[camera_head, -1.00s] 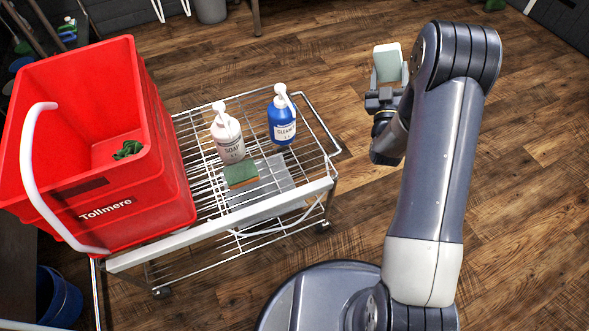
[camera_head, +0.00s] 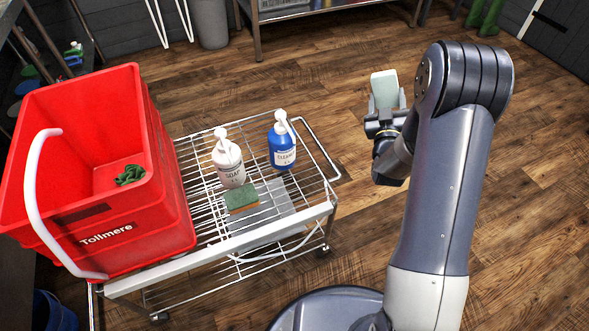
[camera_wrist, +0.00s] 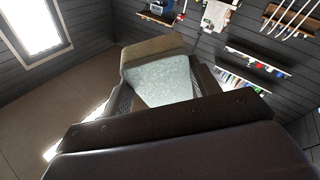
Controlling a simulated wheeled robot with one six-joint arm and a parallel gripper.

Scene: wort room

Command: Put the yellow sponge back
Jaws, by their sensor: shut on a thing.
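My gripper (camera_head: 386,108) is held up over open floor, right of the cart. It is shut on a sponge (camera_head: 384,84) that shows a pale whitish face in the head view. In the wrist view the same sponge (camera_wrist: 158,75) sits between the fingers, with a dull yellow-tan side above a pale face. Another sponge (camera_head: 241,198), green on top with an orange-brown side, lies on the wire cart (camera_head: 318,213), in front of the soap bottle. I cannot tell where the held sponge's place is.
A white soap pump bottle (camera_head: 228,164) and a blue cleaner bottle (camera_head: 283,148) stand on the cart. A red crate (camera_head: 165,190) with a green cloth (camera_head: 130,175) inside is at the left. A grey bin (camera_head: 211,24) and a metal table (camera_head: 322,12) stand behind. Wooden floor is clear around my gripper.

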